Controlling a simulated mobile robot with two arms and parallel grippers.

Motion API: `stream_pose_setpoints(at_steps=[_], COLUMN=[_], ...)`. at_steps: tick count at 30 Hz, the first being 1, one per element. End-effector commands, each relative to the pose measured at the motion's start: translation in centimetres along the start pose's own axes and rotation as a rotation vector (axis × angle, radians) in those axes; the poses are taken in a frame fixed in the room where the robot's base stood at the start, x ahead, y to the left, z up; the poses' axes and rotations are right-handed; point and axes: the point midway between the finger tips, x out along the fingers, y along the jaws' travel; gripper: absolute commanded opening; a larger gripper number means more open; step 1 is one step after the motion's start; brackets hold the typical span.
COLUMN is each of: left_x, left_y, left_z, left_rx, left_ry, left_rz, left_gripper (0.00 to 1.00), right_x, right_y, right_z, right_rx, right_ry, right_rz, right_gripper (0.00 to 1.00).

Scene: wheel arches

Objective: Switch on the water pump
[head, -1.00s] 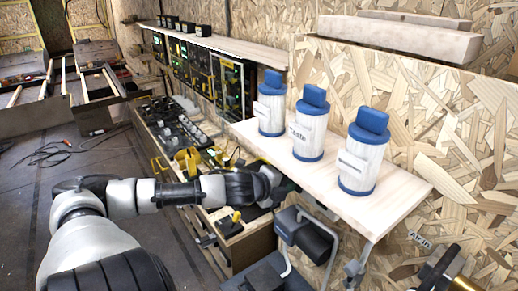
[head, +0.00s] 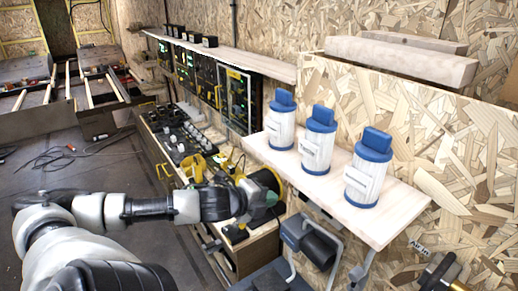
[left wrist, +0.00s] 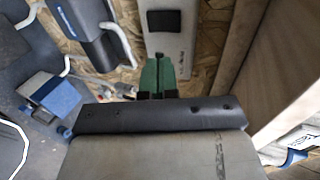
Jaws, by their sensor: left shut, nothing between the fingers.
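In the left wrist view a pale panel (left wrist: 178,52) carries a dark rectangular switch (left wrist: 164,23) and small print too blurred to read. I cannot tell whether the switch is on or off. My left gripper (left wrist: 161,72) shows its green fingers closed together, pointing at the panel just below the switch, with nothing held. I cannot tell whether the fingertips touch the panel. In the head view my left gripper (head: 270,198) is beneath the shelf, beside a round yellow and black object. I cannot pick out the switch there. My right gripper is not in view.
A wooden shelf (head: 395,222) with white, blue-capped canisters (head: 318,140) overhangs to the right of the gripper. A metal-framed dark unit (head: 318,246) stands below it. A bench with tools and sockets (head: 180,135) runs behind. Open floor (head: 60,175) lies left.

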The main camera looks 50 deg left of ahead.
Motion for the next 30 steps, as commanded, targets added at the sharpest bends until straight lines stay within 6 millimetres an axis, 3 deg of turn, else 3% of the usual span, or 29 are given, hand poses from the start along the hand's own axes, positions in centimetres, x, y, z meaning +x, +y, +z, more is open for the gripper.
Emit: stream_pose_setpoints(at_steps=[6, 15, 24, 30], left_x=[-2.5, -3.3, -3.0, 0.0], left_y=[-0.2, -0.2, -0.2, -0.6], left_z=[0.0, 0.0, -0.3, -4.1], left_rx=[-0.002, 0.002, 0.002, 0.004], left_ry=[-0.001, -0.001, 0.01, 0.128], left_rz=[0.002, -0.001, -0.005, -0.034], left_gripper=[0.0, 0.0, 0.0, 0.0], right_x=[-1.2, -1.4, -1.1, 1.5], right_y=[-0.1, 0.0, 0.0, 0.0], right_z=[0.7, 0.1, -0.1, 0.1], right_rx=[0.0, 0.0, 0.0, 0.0], right_ry=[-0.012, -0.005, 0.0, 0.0], right_rz=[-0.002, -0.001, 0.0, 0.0], right_gripper=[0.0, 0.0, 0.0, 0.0])
